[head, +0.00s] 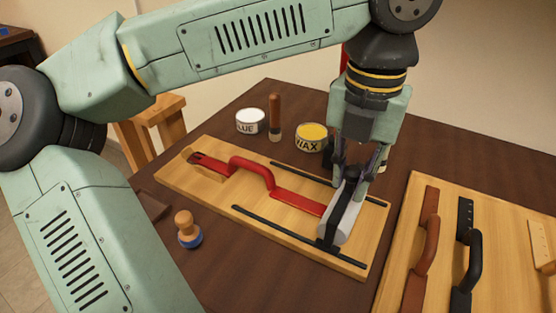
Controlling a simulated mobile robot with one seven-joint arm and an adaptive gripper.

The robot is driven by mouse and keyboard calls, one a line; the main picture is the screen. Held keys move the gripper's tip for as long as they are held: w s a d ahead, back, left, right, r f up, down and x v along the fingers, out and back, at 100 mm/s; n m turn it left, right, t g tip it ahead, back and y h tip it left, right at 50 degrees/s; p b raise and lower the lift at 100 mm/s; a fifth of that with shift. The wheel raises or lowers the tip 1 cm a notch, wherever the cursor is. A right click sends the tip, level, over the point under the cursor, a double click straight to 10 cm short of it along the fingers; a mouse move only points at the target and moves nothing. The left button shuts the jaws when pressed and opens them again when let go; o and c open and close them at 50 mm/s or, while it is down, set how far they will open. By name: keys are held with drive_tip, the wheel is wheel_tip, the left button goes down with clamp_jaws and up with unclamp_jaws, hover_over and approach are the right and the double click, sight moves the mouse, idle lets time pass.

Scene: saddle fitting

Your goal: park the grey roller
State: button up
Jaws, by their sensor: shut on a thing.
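The grey roller (337,228) is a pale grey cylinder with a black part along it. It is at the right end of a light wooden board (215,198), at the end of a red strap with a raised handle (255,172). My gripper (350,172) is above the roller's far part and is shut on it, fingers pointing down. The fingertips are partly hidden by the roller and each other. Two thin dark rails (270,224) run along the board. I cannot tell whether the roller touches the board.
A glue tin (250,121), a brown-handled tool (275,118) and a wax tin (311,138) stand behind the board. A wooden-knobbed stamp (189,232) stands in front left. A second board (490,215) at right holds brown and black handled straps.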

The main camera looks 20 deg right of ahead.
drive_tip(key=shift+s+d, duration=1.2)
drive_tip(key=shift+s, duration=0.1)
drive_tip(key=shift+o, duration=0.6)
drive_tip(key=shift+s, duration=0.1)
drive_tip(key=shift+o, duration=0.6)
drive_tip(key=shift+d, duration=0.1)
drive_tip(key=o, duration=0.6)
drive_tip(key=shift+s+d, duration=0.1)
drive_tip(key=shift+r, duration=0.1)
wheel_tip(320, 180, up, 6)
drive_tip(key=p, duration=0.4)
drive_tip(key=shift+p, duration=0.3)
